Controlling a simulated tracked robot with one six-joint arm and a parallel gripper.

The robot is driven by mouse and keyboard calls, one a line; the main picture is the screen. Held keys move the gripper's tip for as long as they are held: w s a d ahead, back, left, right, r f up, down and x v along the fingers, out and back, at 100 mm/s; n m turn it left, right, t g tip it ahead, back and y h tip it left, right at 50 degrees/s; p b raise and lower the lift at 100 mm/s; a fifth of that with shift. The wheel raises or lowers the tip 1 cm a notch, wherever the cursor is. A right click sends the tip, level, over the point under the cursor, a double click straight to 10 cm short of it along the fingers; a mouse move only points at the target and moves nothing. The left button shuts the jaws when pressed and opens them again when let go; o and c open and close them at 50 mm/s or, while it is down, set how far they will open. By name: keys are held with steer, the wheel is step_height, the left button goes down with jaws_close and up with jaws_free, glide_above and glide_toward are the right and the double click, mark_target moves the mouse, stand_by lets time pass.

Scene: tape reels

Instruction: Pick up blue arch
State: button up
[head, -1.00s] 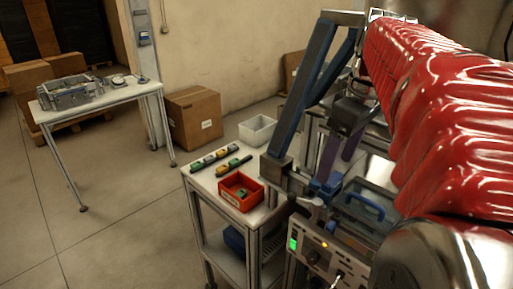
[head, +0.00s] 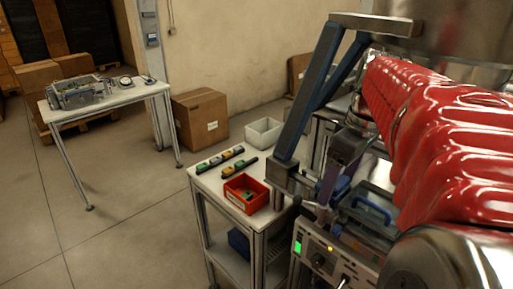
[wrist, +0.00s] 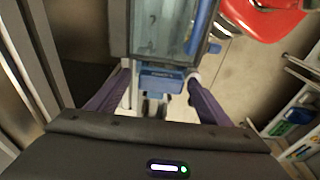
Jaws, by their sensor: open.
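The blue arch (head: 373,204) is a handle-like bow on a grey clear-topped case, right of centre in the head view. In the wrist view a blue bar (wrist: 204,32) runs along the right side of the clear lid; it looks like the same arch, partly cut off by the top edge. My gripper (wrist: 160,78) has two purple fingers spread wide and empty. A blue block, like a latch, shows between them on the case's near side. In the head view a purple finger (head: 330,182) hangs just left of the arch, apparently not touching it.
A control box (head: 322,256) with a green light stands in front of the case. A white bin (head: 264,133) lies behind. My red-covered arm hides the right side.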

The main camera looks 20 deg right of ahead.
steer(key=shift+c, duration=0.2)
stand_by(0.3)
steer(key=c, duration=1.1)
steer(key=shift+r, duration=0.1)
step_height(320, 180, up, 10)
steer(key=shift+f, duration=0.1)
stand_by(0.6)
